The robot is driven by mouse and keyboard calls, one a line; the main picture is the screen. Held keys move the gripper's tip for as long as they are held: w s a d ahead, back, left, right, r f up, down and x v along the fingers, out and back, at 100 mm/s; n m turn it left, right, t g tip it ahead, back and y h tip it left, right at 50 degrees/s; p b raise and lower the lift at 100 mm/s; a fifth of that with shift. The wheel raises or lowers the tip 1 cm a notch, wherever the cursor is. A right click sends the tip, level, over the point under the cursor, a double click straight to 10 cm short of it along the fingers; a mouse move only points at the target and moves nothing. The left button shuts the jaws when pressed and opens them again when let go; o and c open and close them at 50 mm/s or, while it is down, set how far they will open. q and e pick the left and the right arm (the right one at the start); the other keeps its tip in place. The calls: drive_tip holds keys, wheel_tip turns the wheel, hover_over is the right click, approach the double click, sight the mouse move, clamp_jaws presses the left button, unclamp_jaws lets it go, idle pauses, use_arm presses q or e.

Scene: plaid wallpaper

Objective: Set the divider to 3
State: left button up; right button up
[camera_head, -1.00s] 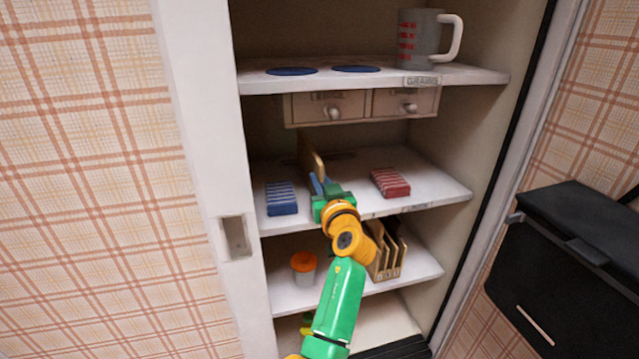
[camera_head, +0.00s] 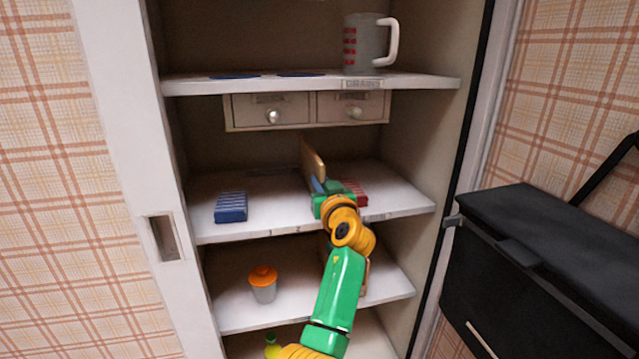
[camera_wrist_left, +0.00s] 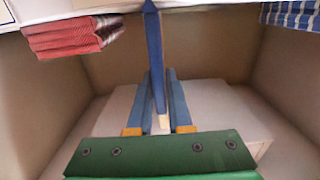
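The divider (camera_head: 312,162) is a thin upright panel with a tan edge on the middle shelf (camera_head: 280,218). It stands between a blue folded stack (camera_head: 231,206) and a red one (camera_head: 357,193), close to the red. My left gripper (camera_head: 322,187) reaches in from the front at the divider's near end. In the left wrist view the gripper's two blue fingers (camera_wrist_left: 162,112) close on both sides of the divider (camera_wrist_left: 154,50). The marks on the shelf's front edge are too small to read. My right gripper is not in view.
A grey mug (camera_head: 365,43) and two blue discs stand on the shelf above, over two small drawers (camera_head: 310,108). An orange-lidded jar (camera_head: 263,284) is on the shelf below; my arm hides a wooden holder there. A black box (camera_head: 540,270) is at right.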

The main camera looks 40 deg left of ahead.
use_arm(q)
drive_tip(key=o, duration=0.3)
drive_tip(key=shift+w+d+f, duration=0.1)
drive_tip(key=shift+w+d, duration=0.1)
drive_tip(key=shift+d, duration=0.05)
drive_tip(key=shift+s, duration=0.15)
drive_tip(key=v, duration=0.7)
